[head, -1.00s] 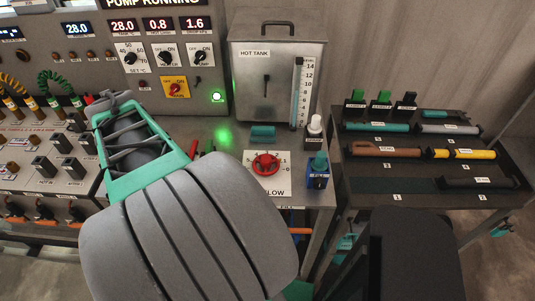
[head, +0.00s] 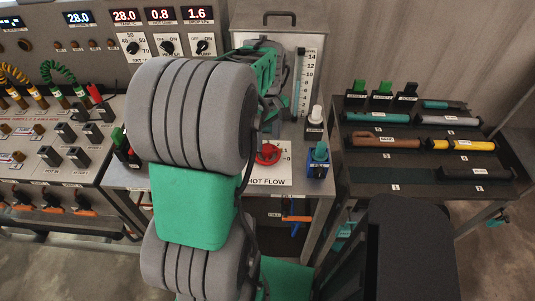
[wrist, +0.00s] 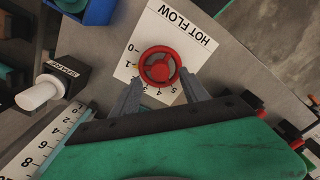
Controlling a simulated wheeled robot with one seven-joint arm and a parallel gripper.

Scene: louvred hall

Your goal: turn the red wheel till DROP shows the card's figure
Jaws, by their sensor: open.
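The red wheel (wrist: 159,66) sits on a white HOT FLOW dial plate (wrist: 197,32) in the wrist view. In the head view the wheel (head: 267,153) is partly hidden by my arm. My gripper (wrist: 158,78) is open, with one finger on each side of the wheel's near edge; I cannot tell whether they touch it. The panel readouts show 28.0 (head: 123,15), 0.8 (head: 160,14) and 1.6 (head: 199,13). Their small labels are too small to read surely, so I cannot tell which is DROP. I make out no card with a figure.
The metal hot tank (head: 308,40) with its level scale stands behind the wheel. A blue block with a teal knob (head: 318,160) and a white-topped spare part (head: 315,123) stand to the wheel's right. A dark rack (head: 432,185) of tubes is farther right.

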